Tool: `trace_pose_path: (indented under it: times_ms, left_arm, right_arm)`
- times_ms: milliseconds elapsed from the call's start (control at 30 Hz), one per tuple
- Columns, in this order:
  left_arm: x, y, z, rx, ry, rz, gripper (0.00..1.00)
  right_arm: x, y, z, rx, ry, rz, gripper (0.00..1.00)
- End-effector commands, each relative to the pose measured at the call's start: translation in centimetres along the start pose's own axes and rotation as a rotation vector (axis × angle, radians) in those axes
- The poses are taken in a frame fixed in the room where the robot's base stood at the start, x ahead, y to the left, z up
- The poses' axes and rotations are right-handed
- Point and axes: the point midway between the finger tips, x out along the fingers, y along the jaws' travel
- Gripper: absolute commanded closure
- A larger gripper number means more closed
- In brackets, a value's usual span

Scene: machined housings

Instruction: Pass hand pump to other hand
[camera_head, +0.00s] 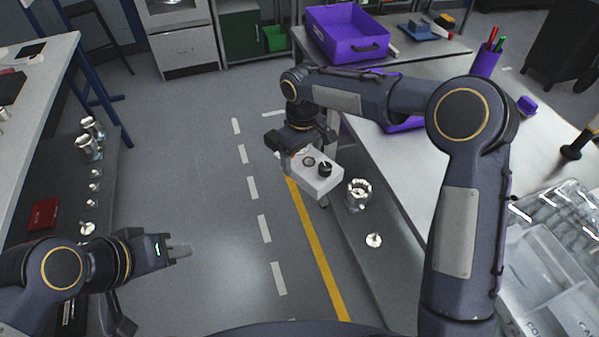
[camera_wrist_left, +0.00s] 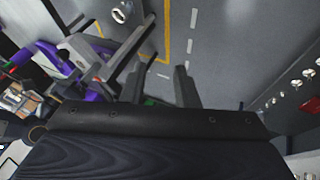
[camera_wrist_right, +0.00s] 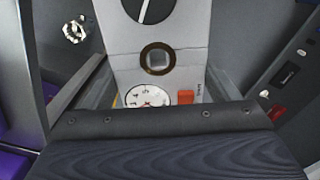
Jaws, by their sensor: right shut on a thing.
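The hand pump (camera_head: 318,180) is a white box with a black knob and a dark ring on its face. My right gripper (camera_head: 291,151) is shut on its far end and holds it in the air over the floor, left of the right-hand bench. In the right wrist view the pump (camera_wrist_right: 190,25) lies between the two fingers, with a round gauge and a red button near the palm. My left gripper (camera_head: 182,251) is empty at lower left, well apart from the pump.
A machined metal housing (camera_head: 358,195) and a small metal part (camera_head: 374,240) are on the grey surface right of the pump. More metal parts (camera_head: 89,147) and a red box (camera_head: 43,214) are at left. A purple bin (camera_head: 346,48) stands behind. The floor between my grippers is clear.

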Motion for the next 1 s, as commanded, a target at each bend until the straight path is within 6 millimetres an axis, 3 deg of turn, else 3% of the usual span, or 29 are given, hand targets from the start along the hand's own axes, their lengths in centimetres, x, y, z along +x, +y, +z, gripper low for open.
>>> trace_pose_path:
  times_ms: [33, 200, 367, 600, 800, 1000]
  left_arm:
    - [0.7, 0.1, -0.4, -0.049, -0.004, -0.021, 0.66]
    - [4.4, 1.2, -2.3, -0.329, 0.012, -0.068, 0.46]
    - [8.7, 3.5, -3.4, -0.655, 0.012, -0.025, 0.46]
    - [13.5, 9.2, -3.8, -1.222, -0.111, 0.175, 0.46]
    - [14.2, 14.5, -4.6, -1.698, -0.329, 0.380, 0.46]
    - [13.1, 17.4, -6.0, -1.983, -0.514, 0.511, 0.46]
  right_arm:
    - [-0.1, 0.0, 0.0, 0.000, 0.002, 0.000, 0.54]
    - [-0.1, 0.0, 0.0, 0.001, 0.002, 0.001, 0.54]
    - [-0.1, 0.0, 0.0, 0.001, 0.003, 0.001, 0.54]
    - [-0.1, 0.0, 0.0, 0.002, 0.003, 0.001, 0.54]
    - [-0.1, 0.0, 0.0, 0.002, 0.003, 0.001, 0.54]
    - [-0.1, 0.0, 0.0, 0.002, 0.003, 0.001, 0.54]
